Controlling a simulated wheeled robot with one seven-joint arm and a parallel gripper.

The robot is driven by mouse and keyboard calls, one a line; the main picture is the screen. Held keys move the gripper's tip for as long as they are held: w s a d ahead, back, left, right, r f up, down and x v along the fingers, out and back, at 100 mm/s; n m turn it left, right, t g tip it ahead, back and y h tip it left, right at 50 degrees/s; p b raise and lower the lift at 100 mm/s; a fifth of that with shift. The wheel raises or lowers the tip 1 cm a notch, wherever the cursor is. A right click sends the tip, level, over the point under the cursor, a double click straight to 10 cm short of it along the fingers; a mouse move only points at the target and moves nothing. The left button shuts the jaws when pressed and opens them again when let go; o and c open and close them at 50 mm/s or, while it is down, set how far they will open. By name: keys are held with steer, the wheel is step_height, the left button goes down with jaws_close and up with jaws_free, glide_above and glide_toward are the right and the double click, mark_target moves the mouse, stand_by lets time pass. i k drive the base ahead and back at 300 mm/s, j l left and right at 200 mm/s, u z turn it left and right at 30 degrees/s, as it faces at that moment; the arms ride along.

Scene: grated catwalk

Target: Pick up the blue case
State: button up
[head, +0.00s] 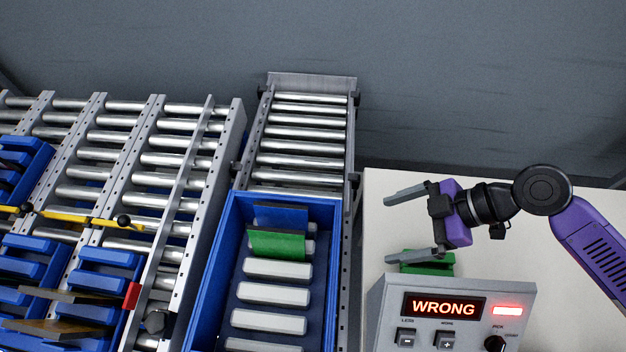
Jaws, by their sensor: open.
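A blue case (281,217) stands tilted near the far end of a blue crate (208,262), just behind a green case (276,245) that hides its lower part. My gripper (410,222) is open and empty over the pale table at the right, with its fingers pointing left toward the crate. It is well to the right of the blue case and apart from it.
The crate holds several white slots and stands on a roller conveyor (303,131). A green block (428,262) lies on the table (380,200) beneath my gripper. A control box (460,280) reads "WRONG" beside a lit red lamp. More roller lanes with blue racks (105,256) fill the left.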

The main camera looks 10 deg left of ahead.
mark_target(295, 217)
steer(key=j, duration=1.25)
